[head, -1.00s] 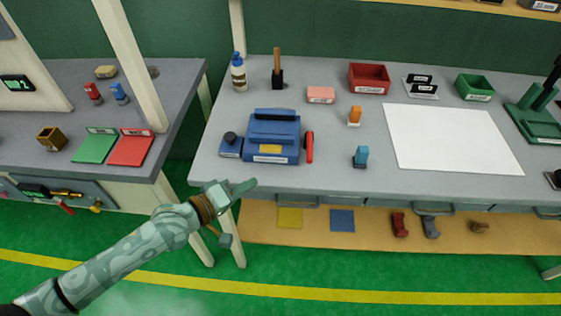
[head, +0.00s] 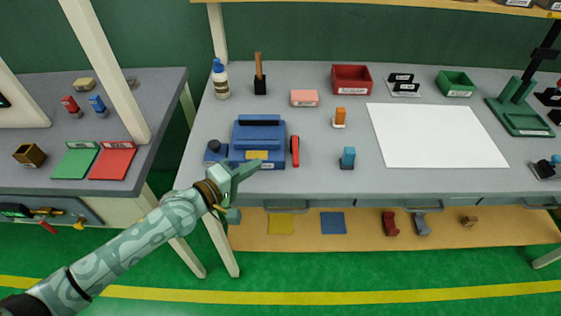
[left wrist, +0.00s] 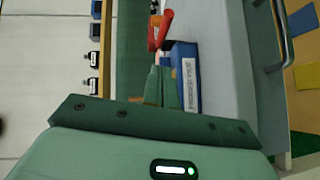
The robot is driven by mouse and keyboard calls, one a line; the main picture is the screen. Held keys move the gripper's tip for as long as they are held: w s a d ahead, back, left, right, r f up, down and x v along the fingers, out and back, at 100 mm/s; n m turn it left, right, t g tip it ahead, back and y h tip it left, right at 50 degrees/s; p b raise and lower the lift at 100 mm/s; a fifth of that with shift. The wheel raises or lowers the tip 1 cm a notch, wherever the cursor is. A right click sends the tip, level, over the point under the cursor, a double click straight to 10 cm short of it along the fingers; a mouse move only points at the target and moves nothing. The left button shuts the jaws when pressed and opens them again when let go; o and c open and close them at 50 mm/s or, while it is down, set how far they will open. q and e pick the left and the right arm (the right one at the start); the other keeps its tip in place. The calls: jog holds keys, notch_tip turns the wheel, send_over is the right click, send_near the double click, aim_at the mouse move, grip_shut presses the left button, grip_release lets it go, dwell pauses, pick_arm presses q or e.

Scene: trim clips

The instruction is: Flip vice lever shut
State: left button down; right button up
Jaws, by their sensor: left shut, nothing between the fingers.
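The blue vice (head: 258,136) stands near the front left of the grey workbench. Its red lever (head: 295,151) stands at the vice's right side. My left gripper (head: 250,167) is shut and empty, at the vice's front edge and a little left of the lever. In the left wrist view the shut fingers (left wrist: 163,88) point toward the red lever (left wrist: 160,28), with the blue vice (left wrist: 184,62) beside them. I cannot tell whether the fingers touch the vice. My right gripper is not in view.
A blue clip (head: 348,158) and an orange clip (head: 340,117) stand right of the lever. A white sheet (head: 436,136) lies farther right. A glue bottle (head: 220,79) and a red bin (head: 352,78) stand behind. Drawer handles (head: 286,208) line the bench front.

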aim_at(295, 156)
pick_arm(q)
jog(key=x, duration=0.4)
jog(key=shift+f+b, duration=0.1)
jog(key=shift+b, duration=0.25)
jog(key=d, duration=0.3)
jog(key=shift+w+d+f, duration=0.15)
jog(key=shift+f, duration=0.05)
jog(key=shift+d+f, duration=0.15)
jog(key=shift+d, duration=0.25)
